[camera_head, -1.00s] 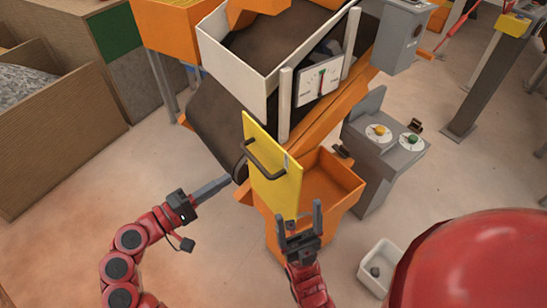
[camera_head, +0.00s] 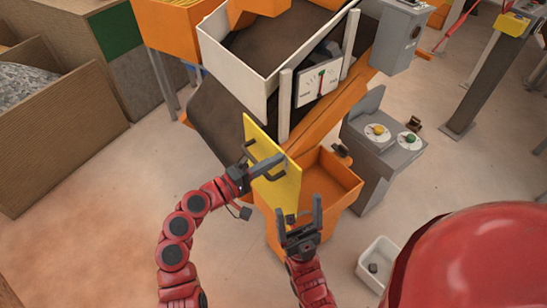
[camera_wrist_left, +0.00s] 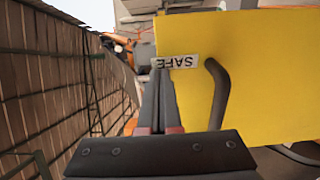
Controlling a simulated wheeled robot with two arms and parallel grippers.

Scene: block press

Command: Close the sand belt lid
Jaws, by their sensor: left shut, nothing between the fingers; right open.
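The yellow sand belt lid (camera_head: 286,190) stands steeply upright beside the orange hopper box (camera_head: 332,178), whose top is open. In the left wrist view, the lid (camera_wrist_left: 265,75) fills the right side, with a dark bar handle (camera_wrist_left: 218,95) and an upside-down SAFE label (camera_wrist_left: 175,62). My left gripper (camera_head: 270,165) is shut and empty. Its fingers reach across the lid's face by the handle, partly hiding it; contact is unclear. In the wrist view the left gripper's fingertips (camera_wrist_left: 160,74) lie left of the handle. My right gripper (camera_head: 299,208) is open, in front of the lid's lower edge.
A dark conveyor belt (camera_head: 217,118) and a white-sided hopper (camera_head: 240,72) with a gauge (camera_head: 319,83) stand behind the lid. A grey button console (camera_head: 385,145) is to the right. A white bin (camera_head: 378,265) sits on the floor.

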